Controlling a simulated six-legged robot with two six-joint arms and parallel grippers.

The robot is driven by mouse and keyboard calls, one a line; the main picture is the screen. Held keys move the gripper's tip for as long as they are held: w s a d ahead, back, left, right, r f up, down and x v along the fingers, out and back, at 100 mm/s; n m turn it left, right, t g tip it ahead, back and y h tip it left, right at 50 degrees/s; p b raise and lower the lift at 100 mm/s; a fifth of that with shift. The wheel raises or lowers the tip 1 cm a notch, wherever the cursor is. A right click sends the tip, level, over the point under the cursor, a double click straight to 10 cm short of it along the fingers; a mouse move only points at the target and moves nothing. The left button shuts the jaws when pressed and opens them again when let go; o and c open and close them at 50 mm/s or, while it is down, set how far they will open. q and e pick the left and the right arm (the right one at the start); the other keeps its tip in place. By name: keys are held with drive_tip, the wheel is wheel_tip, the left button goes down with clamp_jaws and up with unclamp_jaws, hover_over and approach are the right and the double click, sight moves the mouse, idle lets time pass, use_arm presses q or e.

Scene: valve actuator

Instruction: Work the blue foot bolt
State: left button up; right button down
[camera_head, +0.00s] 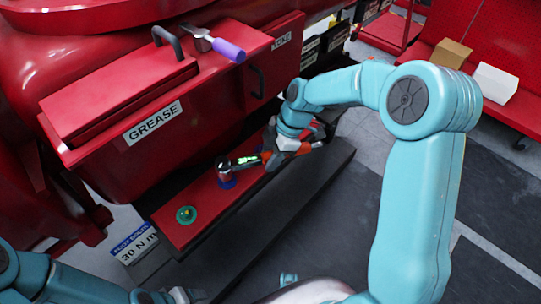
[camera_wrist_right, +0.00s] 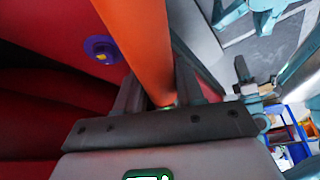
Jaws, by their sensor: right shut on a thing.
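The wrench has a dark body, a lit green display and an orange handle. Its head appears to be over the bolt; whether it is fully seated cannot be told. My right gripper (camera_head: 274,154) is shut on the orange handle, which also runs between the fingers in the right wrist view (camera_wrist_right: 140,45). My left gripper (camera_head: 172,296) shows only partly at the bottom edge; its fingers are unclear.
A green round bolt (camera_head: 186,215) is nearer on the same red plate (camera_head: 205,205). A sign (camera_head: 134,243) reads 30 N m. A red GREASE box (camera_head: 120,105) and a purple-handled tool (camera_head: 228,50) are above. A blue-purple round fitting (camera_wrist_right: 101,49) shows in the wrist view.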

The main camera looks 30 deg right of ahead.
drive_tip(key=shift+f+b, duration=1)
idle(0.4)
drive_tip(key=shift+s, duration=0.1)
drive_tip(key=shift+s+a+m+t+b, duration=0.2)
drive_tip(key=shift+s+m+b, duration=0.2)
drive_tip(key=shift+s+m, duration=0.15)
drive_tip(key=shift+s+a+m+t+b, duration=0.1)
drive_tip(key=shift+s+m+t+b, duration=0.1)
drive_tip(key=shift+s+m+b, duration=0.3)
drive_tip(key=shift+s+a+m+t+h+b, duration=0.2)
drive_tip(key=shift+s+a+m, duration=0.1)
drive_tip(key=shift+s+m, duration=0.25)
drive_tip(key=shift+s+a+m+t+h+b, duration=0.1)
drive_tip(key=shift+s+a+m+t+b, duration=0.15)
drive_tip(key=shift+s+m, duration=0.2)
